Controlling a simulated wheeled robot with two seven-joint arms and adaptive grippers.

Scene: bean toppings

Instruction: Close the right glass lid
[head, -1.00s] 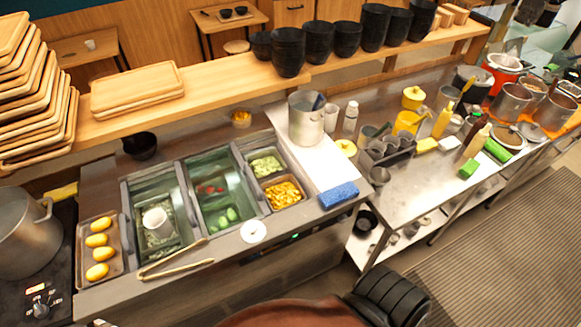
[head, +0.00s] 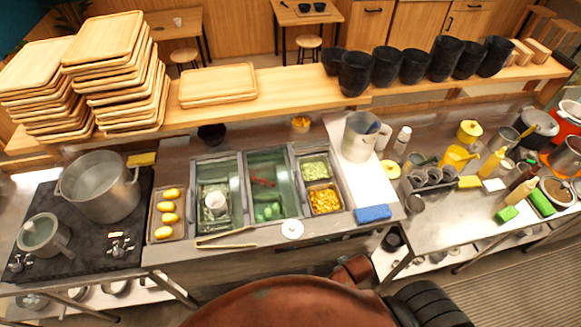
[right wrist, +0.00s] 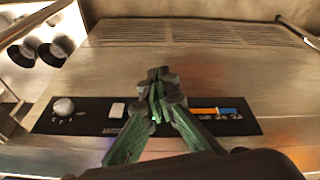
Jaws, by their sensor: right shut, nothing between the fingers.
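The counter unit (head: 181,252) has three wells in the head view. The left well (head: 195,215) holds a white cup, and the middle well (head: 248,185) holds red and green bits. Both have greenish glassy surfaces, but I cannot tell lid from wall. The right well (head: 297,175) shows open pans of green and yellow toppings; no lid stands out over it. My right gripper (right wrist: 160,76) is shut and empty in the right wrist view, in front of a metal panel (right wrist: 200,50). I cannot tell whether it touches the panel. My left gripper is in neither view.
Tongs (head: 225,236) and a white round item (head: 292,229) lie at the unit's front edge. A tray of yellow items (head: 157,232) is at left. A shelf (head: 285,88) runs behind.

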